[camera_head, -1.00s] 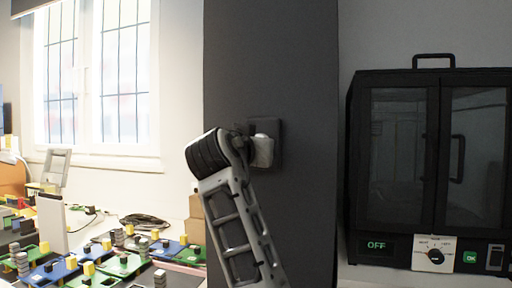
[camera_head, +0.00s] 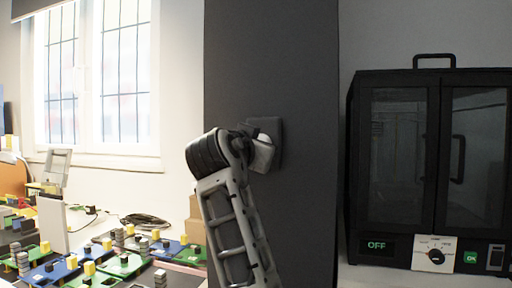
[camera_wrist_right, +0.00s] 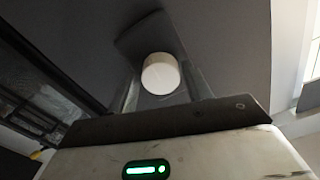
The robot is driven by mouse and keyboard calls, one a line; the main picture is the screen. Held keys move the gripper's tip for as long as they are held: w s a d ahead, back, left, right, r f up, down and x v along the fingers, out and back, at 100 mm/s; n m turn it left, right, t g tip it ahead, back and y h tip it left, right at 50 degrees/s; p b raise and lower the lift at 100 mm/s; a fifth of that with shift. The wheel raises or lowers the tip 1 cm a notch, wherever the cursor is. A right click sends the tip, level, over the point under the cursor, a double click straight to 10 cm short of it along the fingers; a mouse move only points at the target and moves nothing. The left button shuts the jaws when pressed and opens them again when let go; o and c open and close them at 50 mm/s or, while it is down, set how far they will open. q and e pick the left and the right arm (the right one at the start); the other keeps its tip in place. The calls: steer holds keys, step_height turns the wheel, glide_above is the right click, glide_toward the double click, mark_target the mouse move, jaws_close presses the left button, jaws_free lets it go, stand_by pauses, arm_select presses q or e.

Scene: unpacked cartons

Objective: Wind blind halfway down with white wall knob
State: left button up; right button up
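The white wall knob (camera_wrist_right: 161,73) sits on a dark square plate (camera_wrist_right: 146,36) in the right wrist view. My right gripper (camera_wrist_right: 160,82) has one finger on each side of the knob, close against it, with no clear gap. In the head view the dark plate (camera_head: 279,134) is on the dark pillar, and my right gripper (camera_head: 262,153) is tilted in front of it, hiding the knob. The dark blind (camera_head: 38,6) is rolled up at the top of the window (camera_head: 95,75), with only a short strip showing. My left gripper is out of view.
A black cabinet (camera_head: 430,150) with glass doors and a display reading OFF stands right of the pillar (camera_head: 300,220). A table at lower left holds blue and green boards (camera_head: 125,264), a cable coil (camera_head: 145,221) and boxes.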

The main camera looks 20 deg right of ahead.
steer(key=shift+o, duration=0.8)
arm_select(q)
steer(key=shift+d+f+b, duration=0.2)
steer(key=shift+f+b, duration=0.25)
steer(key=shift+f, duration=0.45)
arm_select(e)
steer(key=v, duration=1.6)
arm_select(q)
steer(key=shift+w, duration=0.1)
